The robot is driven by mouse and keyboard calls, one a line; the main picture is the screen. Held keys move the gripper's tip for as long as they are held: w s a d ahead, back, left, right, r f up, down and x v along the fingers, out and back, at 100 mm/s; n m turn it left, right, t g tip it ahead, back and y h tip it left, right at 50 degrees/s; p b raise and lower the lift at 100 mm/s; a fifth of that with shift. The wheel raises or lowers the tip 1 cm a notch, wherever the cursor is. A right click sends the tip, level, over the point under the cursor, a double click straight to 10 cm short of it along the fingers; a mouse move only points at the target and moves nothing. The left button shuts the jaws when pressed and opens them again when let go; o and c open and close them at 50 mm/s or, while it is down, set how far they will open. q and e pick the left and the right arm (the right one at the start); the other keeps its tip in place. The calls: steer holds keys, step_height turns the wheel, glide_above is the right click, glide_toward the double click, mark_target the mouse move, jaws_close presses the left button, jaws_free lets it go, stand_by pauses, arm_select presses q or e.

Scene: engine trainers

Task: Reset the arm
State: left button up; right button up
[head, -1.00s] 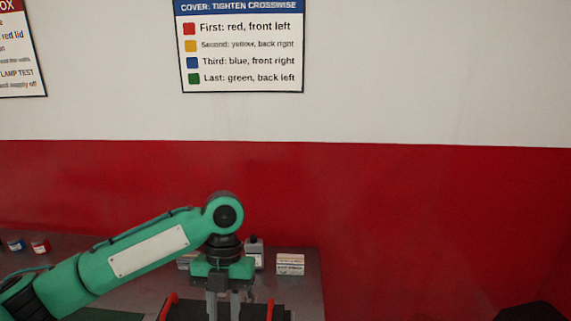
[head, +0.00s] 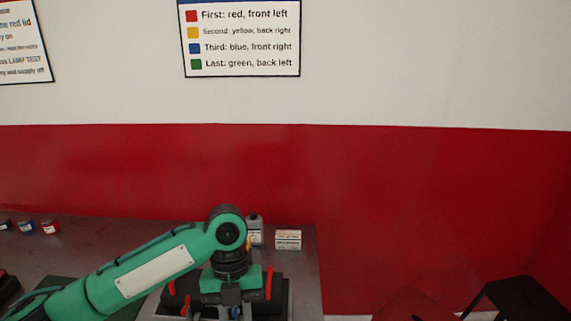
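My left arm, green with a white panel, comes in from the lower left. Its gripper (head: 224,312) points down in front of a dark block-like unit (head: 277,296) with red upright handles on the bench. The fingers look apart, but their tips are at or below the bottom edge of the picture. Nothing is clearly seen held between them. My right gripper is not in view.
On the grey bench (head: 305,265), a small grey bottle (head: 254,230) and a small white labelled box (head: 288,240) stand behind the unit. Small jars (head: 50,227) stand at the left. A tightening-order sign (head: 240,42) hangs on the wall. Dark shapes (head: 518,296) rise at lower right.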

arm_select(q)
steer(key=s+d+f+n+t+h, duration=0.2)
steer(key=s+f+n+h, duration=0.15)
steer(key=f+n, duration=0.35)
steer(key=s+d+f+n+t+h, duration=0.25)
steer(key=s+f+n, duration=0.3)
steer(key=n, duration=0.35)
steer(key=s+a+f+n+t+y, duration=0.2)
steer(key=s+a+f+n+y, duration=0.1)
steer(key=s+a+n, duration=0.45)
steer(key=s+a+f+n+t+y, duration=0.1)
steer(key=s+a+f+n+y, duration=0.25)
steer(key=a+n, duration=0.65)
step_height(320, 180, down, 32)
steer(key=m+g, duration=0.1)
steer(key=s+a+f, duration=0.2)
steer(key=s+f, duration=0.7)
steer(key=s, duration=0.1)
steer(key=s+a+f+g, duration=0.1)
steer(key=s+a+f, duration=0.1)
steer(key=s+f, duration=0.7)
steer(key=shift+s+f, duration=0.4)
steer(key=shift+f, duration=0.1)
